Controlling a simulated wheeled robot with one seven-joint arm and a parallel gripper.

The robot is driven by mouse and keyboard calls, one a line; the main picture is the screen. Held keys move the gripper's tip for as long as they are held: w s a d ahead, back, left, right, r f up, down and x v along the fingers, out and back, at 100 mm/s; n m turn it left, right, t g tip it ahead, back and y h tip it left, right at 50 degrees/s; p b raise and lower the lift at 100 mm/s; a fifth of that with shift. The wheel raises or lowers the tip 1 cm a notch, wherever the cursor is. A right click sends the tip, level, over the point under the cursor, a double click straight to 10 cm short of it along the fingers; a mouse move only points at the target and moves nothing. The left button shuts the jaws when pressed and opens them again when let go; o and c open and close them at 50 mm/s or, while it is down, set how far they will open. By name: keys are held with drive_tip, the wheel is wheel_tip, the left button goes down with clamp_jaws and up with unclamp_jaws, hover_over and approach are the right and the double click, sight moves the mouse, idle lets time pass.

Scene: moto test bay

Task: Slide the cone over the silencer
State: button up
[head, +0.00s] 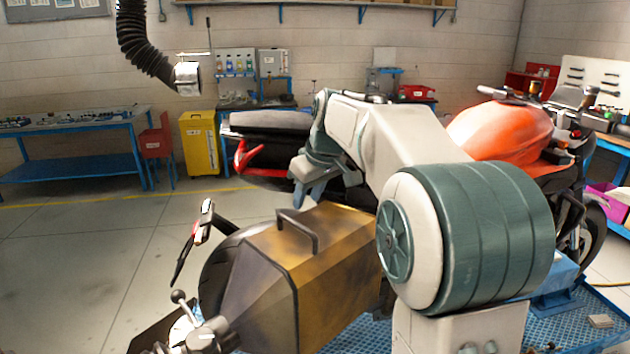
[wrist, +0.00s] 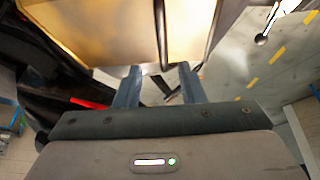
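The cone (head: 188,78) appears to be the pale metal nozzle at the end of a black corrugated hose, hanging in the air at the upper left of the head view. I cannot pick out the silencer for certain in either view. My gripper (wrist: 160,88) shows in the wrist view with its two blue-grey fingers apart and nothing clearly held between them. In the head view my gripper (head: 312,190) is low behind the brown-gold box, well to the right of and below the cone. The cone does not show clearly in the wrist view.
A brown-gold box (head: 325,235) with a dark handle (head: 297,230) stands close in front; it fills the top of the wrist view (wrist: 105,30). An orange-tanked motorcycle (head: 505,130) stands behind my arm. A yellow cabinet (head: 199,142) and blue bench (head: 80,145) line the wall. Left floor is clear.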

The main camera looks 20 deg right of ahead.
drive_tip(key=v, duration=0.6)
drive_tip(key=s+a+f+m+h, duration=0.1)
drive_tip(key=s+f+m, duration=0.1)
drive_tip(key=s+f, duration=0.7)
drive_tip(key=s+a+f+m, duration=0.1)
drive_tip(key=s+f+m, duration=0.2)
drive_tip(key=s+f, duration=0.6)
drive_tip(key=s, duration=0.8)
drive_tip(key=shift+s+f+m+h, duration=0.3)
drive_tip(key=shift+s+h, duration=0.1)
drive_tip(key=shift+g, duration=0.3)
idle(1.4)
